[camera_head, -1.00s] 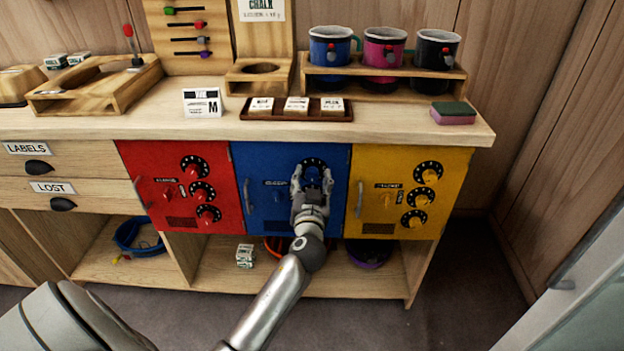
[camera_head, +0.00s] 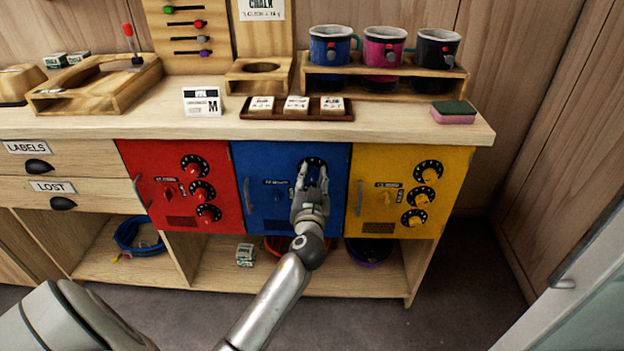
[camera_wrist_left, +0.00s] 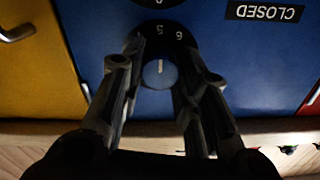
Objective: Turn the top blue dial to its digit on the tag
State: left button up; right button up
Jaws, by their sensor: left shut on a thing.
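The blue locker door (camera_head: 262,165) is in the middle of the cabinet front. Its top blue dial (camera_wrist_left: 158,75) is a round blue knob with a white pointer line on a black number plate (camera_wrist_left: 175,32). The digits 5 and 6 show upside down in the wrist view. My left gripper (camera_head: 312,172) is at this dial, its fingers on either side of the knob and shut on it; it also shows in the wrist view (camera_wrist_left: 160,85). My right gripper is out of view.
A red door (camera_head: 160,157) and a yellow door (camera_head: 370,165) with their own dials flank the blue one. The counter above holds a white card marked M (camera_head: 202,101), a dark tray (camera_head: 345,117) with small white-topped blocks, and a mug rack (camera_head: 454,87).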

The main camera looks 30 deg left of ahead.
pick_arm(q)
jog(key=shift+m, duration=2.9)
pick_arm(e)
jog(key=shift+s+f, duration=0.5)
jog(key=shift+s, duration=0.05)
pick_arm(q)
jog(key=shift+m, duration=0.4)
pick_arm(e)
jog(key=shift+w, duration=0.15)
pick_arm(q)
jog(key=o, duration=1)
